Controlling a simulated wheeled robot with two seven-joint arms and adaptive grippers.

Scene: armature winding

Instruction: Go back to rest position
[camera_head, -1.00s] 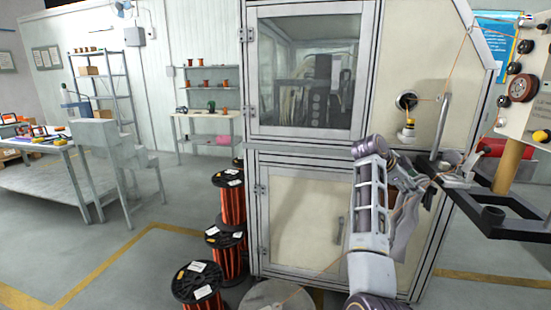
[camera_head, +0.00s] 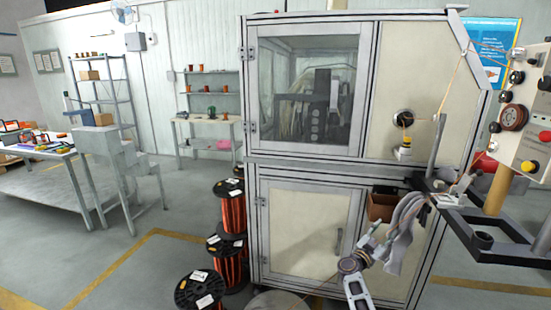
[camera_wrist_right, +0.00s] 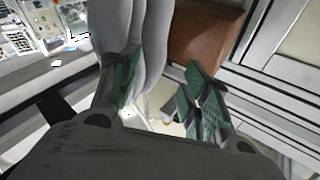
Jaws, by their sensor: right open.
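My right gripper (camera_head: 376,243) is low in front of the winding machine's lower cabinet, beside a grey cloth (camera_head: 407,235) that hangs from the machine's side. In the right wrist view, its green-padded fingers (camera_wrist_right: 163,82) are spread apart, with nothing clearly held between them. The cloth also shows in that view (camera_wrist_right: 131,30), close behind the left finger; I cannot tell whether they touch. My right forearm comes up from the bottom edge of the head view. My left gripper is in neither view.
The winding machine (camera_head: 300,170) fills the middle. A brown box (camera_head: 381,207) sits by its side, above the gripper. A black metal frame (camera_head: 490,222) and control panel (camera_head: 520,130) stand at right. Red wire spools (camera_head: 231,212) stack at left. The left floor (camera_head: 150,270) is clear.

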